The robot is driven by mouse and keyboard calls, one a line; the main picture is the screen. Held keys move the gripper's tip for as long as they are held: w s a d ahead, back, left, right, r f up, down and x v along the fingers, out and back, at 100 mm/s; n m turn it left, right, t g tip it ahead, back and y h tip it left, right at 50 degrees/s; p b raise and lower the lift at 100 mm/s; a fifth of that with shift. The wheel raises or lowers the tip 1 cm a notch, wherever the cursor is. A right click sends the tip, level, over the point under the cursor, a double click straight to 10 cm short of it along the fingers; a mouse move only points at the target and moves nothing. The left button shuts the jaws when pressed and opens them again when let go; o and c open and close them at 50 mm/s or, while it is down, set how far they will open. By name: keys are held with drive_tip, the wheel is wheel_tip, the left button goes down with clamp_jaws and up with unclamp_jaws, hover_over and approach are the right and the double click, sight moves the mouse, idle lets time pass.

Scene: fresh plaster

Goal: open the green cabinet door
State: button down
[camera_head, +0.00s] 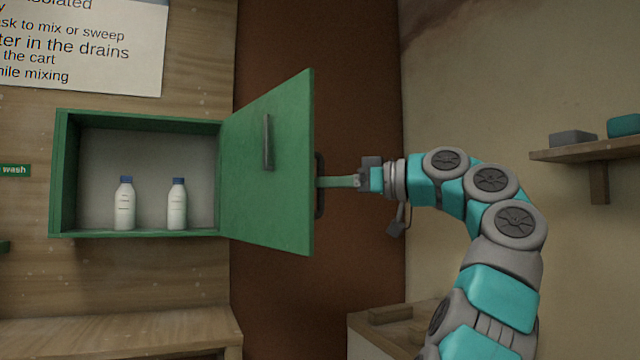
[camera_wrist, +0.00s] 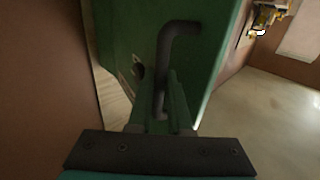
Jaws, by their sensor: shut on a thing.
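The green cabinet (camera_head: 62,175) is on the wooden wall at the left in the head view. Its door (camera_head: 285,200) stands wide open, hinged on the cabinet's right side, with its free edge towards me. A grey bar (camera_head: 268,142) is on the door face I see. A dark handle (camera_head: 320,200) shows past the free edge, on the other face, partly hidden by the door. My gripper (camera_head: 323,182) reaches it from the right and is shut on it. In the wrist view the dark handle (camera_wrist: 164,50) runs between my gripper's fingers (camera_wrist: 165,100), close to the green door (camera_wrist: 125,35).
Two white bottles with blue caps, a left one (camera_head: 125,205) and a right one (camera_head: 177,205), stand inside the cabinet. A wooden counter (camera_head: 120,325) is below. A shelf (camera_head: 590,152) with boxes is at the right. A wooden surface (camera_head: 385,325) is low near my arm.

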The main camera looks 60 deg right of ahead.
drive_tip(key=c, duration=1.1)
unclamp_jaws()
drive_tip(key=shift+c, duration=0.2)
drive_tip(key=shift+s, duration=0.15)
drive_tip(key=v, duration=0.7)
drive_tip(key=shift+s, duration=0.25)
